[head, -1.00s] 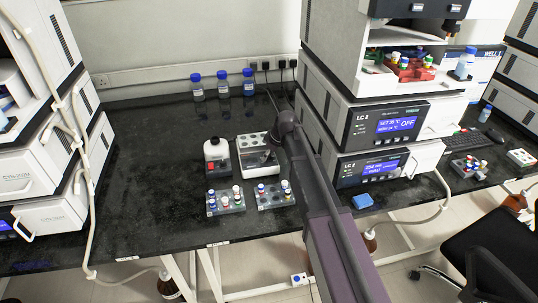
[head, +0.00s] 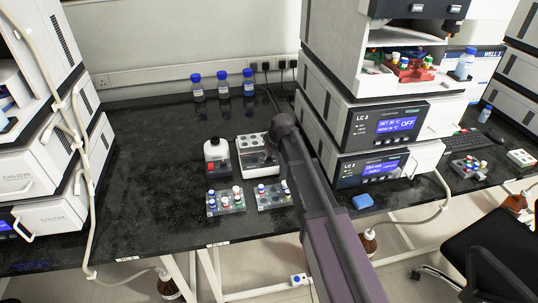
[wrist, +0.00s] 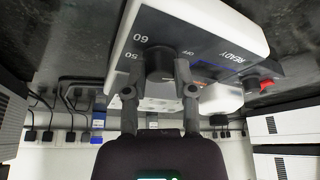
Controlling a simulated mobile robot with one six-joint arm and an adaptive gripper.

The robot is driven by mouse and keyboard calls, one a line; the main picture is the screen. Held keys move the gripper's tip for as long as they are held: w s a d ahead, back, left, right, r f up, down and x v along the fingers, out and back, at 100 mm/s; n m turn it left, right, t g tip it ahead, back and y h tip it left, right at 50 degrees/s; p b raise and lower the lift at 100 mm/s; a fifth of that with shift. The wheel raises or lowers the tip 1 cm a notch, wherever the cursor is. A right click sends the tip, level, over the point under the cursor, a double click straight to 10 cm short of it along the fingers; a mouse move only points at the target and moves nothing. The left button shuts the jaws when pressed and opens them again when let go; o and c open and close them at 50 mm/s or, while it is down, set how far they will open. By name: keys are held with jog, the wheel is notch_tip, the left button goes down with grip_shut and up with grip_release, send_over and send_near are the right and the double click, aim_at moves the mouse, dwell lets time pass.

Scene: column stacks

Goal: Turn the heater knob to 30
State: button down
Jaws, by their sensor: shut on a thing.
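The heater (head: 247,168) is a white block with a holed top, standing on the black bench. My arm covers its right side in the head view. In the wrist view the heater's front panel (wrist: 215,35) appears upside down, with "60", "50", "OFF" and "READY" printed on it. The dark round heater knob (wrist: 160,60) sits between my two fingers. My gripper (wrist: 158,75) is shut on the knob, one finger on each side. The knob's pointer cannot be made out. The gripper is hidden behind my arm in the head view.
Two vial racks (head: 225,207) (head: 273,202) lie in front. Blue-capped bottles (head: 223,85) stand at the back. The LC 2 stack (head: 385,125) is close right of my arm. The bench's left middle is clear.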

jog(key=m, duration=0.2)
jog(key=m+t+h, duration=0.1)
jog(key=m, duration=0.1)
jog(key=shift+s+h, duration=0.1)
jog(key=shift+h, duration=0.2)
jog(key=m, duration=0.2)
jog(key=m+h, duration=0.1)
jog(key=m, duration=0.1)
jog(key=shift+a+m+h, duration=0.1)
jog(key=shift+m+h, duration=0.2)
jog(key=shift+c, duration=2.2)
grip_release()
